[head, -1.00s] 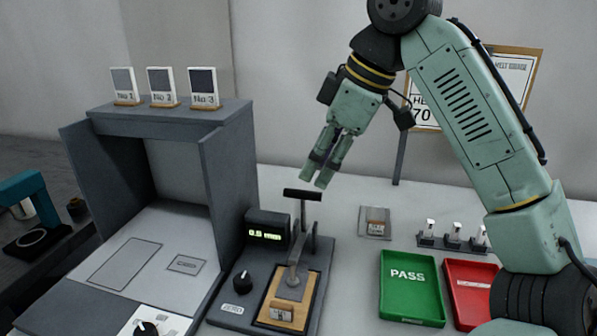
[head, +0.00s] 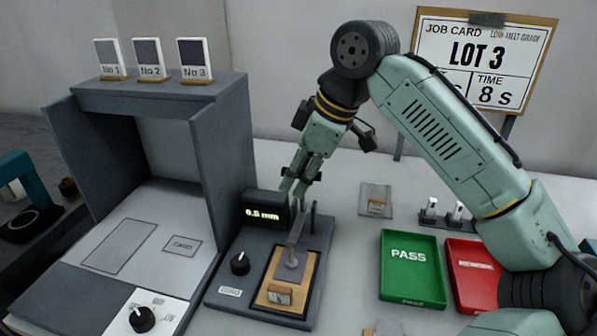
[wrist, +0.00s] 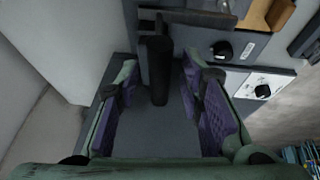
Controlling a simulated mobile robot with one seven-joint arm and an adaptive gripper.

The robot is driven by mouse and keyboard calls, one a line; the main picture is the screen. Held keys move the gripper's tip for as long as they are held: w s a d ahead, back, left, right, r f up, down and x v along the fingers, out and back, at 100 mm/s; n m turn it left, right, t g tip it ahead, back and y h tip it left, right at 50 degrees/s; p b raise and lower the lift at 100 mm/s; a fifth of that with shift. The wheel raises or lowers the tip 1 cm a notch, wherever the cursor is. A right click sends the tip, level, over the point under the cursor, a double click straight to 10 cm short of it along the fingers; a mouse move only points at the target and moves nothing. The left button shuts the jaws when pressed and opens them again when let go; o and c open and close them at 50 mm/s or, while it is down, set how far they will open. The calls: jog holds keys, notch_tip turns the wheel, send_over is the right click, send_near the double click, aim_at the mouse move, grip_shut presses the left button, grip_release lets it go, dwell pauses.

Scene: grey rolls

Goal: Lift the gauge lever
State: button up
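The gauge (head: 322,255) is a dark grey base with a display (head: 263,212) reading 0.5 mm. Its lever (head: 297,232) is a grey arm, and the black bar handle at its top shows in the wrist view (wrist: 157,72). My gripper (head: 293,189) is low over the gauge, fingers pointing down at the handle. In the wrist view my gripper (wrist: 160,85) is open, with the handle between its fingers and gaps on both sides. In the head view my fingers largely hide the handle.
A grey booth (head: 225,150) stands close on the left, with several numbered cards on top. A green PASS tray (head: 408,282) and a red tray (head: 470,285) lie to the right. A job card reading LOT 3 (head: 478,55) stands behind. A knob (head: 240,263) is on the gauge base.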

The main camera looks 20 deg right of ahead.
jog(key=shift+f, duration=0.25)
grip_shut()
dwell(0.3)
dwell(0.4)
